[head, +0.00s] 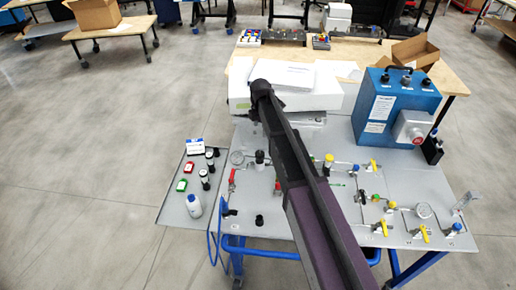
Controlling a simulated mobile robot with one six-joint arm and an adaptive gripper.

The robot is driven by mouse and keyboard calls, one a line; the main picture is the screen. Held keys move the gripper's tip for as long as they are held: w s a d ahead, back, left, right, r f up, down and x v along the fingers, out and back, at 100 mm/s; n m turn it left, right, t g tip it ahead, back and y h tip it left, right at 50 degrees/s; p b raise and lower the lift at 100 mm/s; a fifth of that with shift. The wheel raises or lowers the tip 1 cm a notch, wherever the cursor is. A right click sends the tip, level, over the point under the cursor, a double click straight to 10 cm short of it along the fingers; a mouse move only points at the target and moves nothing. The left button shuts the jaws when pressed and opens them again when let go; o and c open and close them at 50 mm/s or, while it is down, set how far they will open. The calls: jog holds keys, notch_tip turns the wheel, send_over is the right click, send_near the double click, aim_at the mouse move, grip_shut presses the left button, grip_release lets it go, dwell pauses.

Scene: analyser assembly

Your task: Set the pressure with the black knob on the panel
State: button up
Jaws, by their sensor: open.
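The panel (440,195) is a grey tabletop board with valves, fittings and thin tubing. A black knob (259,156) stands upright on its left part, beside a round gauge (237,157). Another small black knob (259,220) sits nearer the panel's front edge. I cannot tell from this view which of them sets the pressure. My arm crosses the middle of the panel and hides part of it. My gripper cannot be made out in the head view, and no contact with either knob shows.
A blue box (398,105) with a red-and-white socket stands at the back right. A white instrument (325,95) stands behind the panel. Red-handled valves (232,178) and yellow-handled valves (424,233) stick up. A side tray (173,212) holds a white bottle (194,206) and small parts.

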aim_at(260, 153)
jog(key=shift+a+f, duration=0.1)
dwell(0.4)
notch_tip(260, 153, down, 14)
jog(key=b, duration=1.3)
jog(key=shift+r+b, duration=0.25)
jog(key=shift+b, duration=0.15)
jog(key=c, duration=1.1)
